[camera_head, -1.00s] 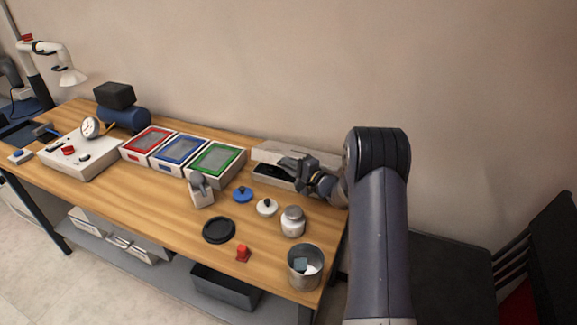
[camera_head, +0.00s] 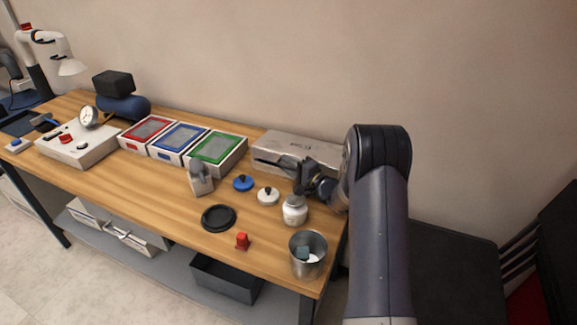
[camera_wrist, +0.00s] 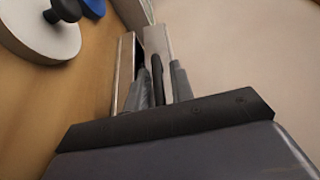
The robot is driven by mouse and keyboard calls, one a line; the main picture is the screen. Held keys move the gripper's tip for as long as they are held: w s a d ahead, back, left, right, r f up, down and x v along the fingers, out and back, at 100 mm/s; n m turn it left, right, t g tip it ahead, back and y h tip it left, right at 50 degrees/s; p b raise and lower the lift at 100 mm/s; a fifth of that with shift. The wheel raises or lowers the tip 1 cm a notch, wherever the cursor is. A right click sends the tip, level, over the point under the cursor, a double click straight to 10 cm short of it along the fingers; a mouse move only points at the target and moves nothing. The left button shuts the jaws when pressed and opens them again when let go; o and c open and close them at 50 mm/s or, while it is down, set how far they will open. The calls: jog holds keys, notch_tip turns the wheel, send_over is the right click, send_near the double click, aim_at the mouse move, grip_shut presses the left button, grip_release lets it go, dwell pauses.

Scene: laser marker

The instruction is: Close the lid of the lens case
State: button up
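The lens case (camera_head: 258,171) is a long grey box at the back right of the bench, against the wall. Its light grey lid (camera_head: 300,146) leans over the box, its broad face toward the head camera. In the wrist view a dark gap shows between the box (camera_wrist: 124,70) and the lid (camera_wrist: 157,40), so the lid stands ajar. My gripper (camera_head: 277,170) is at the front of the case, close to the lid's front edge. In the wrist view its fingers (camera_wrist: 158,85) point at the case.
A white jar (camera_head: 295,211) and a white knobbed disc (camera_head: 268,196) stand just in front of my gripper. A blue knobbed disc (camera_head: 243,183) is beside them. A metal cup (camera_head: 307,256) stands at the front right corner. A green-rimmed tray (camera_head: 232,161) adjoins the case's left end.

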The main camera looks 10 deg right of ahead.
jog(key=shift+o, duration=0.8)
jog(key=b+v, duration=0.1)
jog(key=v, duration=0.9)
jog(key=shift+s+d, duration=0.2)
jog(key=shift+s, duration=0.15)
jog(key=shift+c, duration=0.5)
